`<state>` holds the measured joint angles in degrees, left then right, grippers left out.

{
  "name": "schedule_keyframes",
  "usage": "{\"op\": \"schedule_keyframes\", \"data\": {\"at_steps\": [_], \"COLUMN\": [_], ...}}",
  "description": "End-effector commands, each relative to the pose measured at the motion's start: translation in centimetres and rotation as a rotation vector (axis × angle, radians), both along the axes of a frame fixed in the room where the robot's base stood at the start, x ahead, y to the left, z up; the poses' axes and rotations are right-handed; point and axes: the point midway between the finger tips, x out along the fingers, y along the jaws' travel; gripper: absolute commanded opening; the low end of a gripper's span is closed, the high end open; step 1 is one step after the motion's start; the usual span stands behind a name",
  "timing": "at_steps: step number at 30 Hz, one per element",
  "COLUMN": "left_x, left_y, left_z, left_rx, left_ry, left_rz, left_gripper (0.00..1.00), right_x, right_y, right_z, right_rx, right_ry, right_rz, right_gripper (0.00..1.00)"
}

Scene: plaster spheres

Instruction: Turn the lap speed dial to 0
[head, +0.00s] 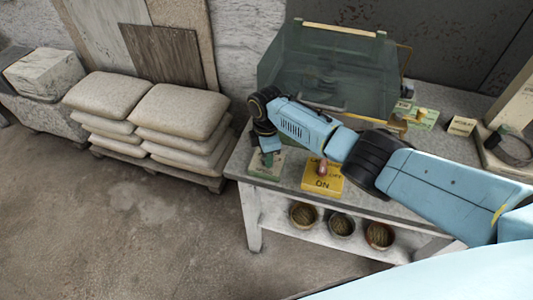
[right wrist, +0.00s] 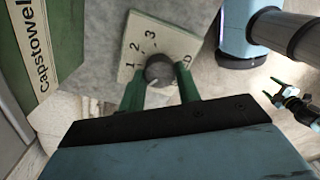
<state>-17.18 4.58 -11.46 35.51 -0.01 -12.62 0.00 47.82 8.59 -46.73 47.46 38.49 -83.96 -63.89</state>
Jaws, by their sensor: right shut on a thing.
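The lap speed dial (right wrist: 159,69) is a dark round knob on a pale plate (right wrist: 150,35) marked 1, 2, 3, with another partly covered mark at the right. A light mark shows on the knob's lower edge; I cannot tell exactly which number it points to. My right gripper (right wrist: 160,88) is shut on the knob, one green finger on each side. In the head view my right gripper (head: 268,157) is over the dial's plate (head: 264,170) at the bench's front left corner, hiding the knob. What looks like my left gripper (right wrist: 280,99) is small at the right wrist view's right edge.
A yellow block (head: 322,182) marked ON, with a red switch, stands right of the dial on the bench (head: 232,168). A clear hood (head: 325,70) stands behind. Several bowls (head: 341,224) sit on the shelf below. Stacked sacks (head: 175,115) are to the left; the floor in front is free.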

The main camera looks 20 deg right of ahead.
Motion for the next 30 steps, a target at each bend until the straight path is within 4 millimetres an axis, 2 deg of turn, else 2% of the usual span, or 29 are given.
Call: {"op": "schedule_keyframes", "data": {"at_steps": [12, 13, 17, 26, 30], "left_x": [0.0, 0.0, 0.0, 0.0, 0.0], "left_y": [0.0, 0.0, 0.0, 0.0, 0.0], "left_z": [0.0, 0.0, 0.0, 0.0, 0.3], "left_rx": [0.000, 0.000, 0.000, 0.000, 0.000], "left_ry": [0.000, 0.000, 0.000, 0.000, 0.000], "left_rz": [0.000, 0.000, 0.000, 0.000, 0.000], "left_gripper": [0.70, 0.70, 0.70, 0.70, 0.70], "right_x": [0.1, 0.1, 0.0, 0.0, 0.1], "right_y": [0.1, 0.1, 0.1, 0.0, 0.0], "right_z": [0.1, 0.1, 0.1, 0.1, 1.4], "right_rx": [0.002, 0.002, 0.002, 0.000, 0.001], "right_ry": [-0.002, -0.002, -0.002, -0.001, -0.002], "right_rz": [0.009, 0.009, 0.008, 0.007, 0.008], "right_gripper": [0.10, 0.37, 0.54, 0.55, 0.55]}}
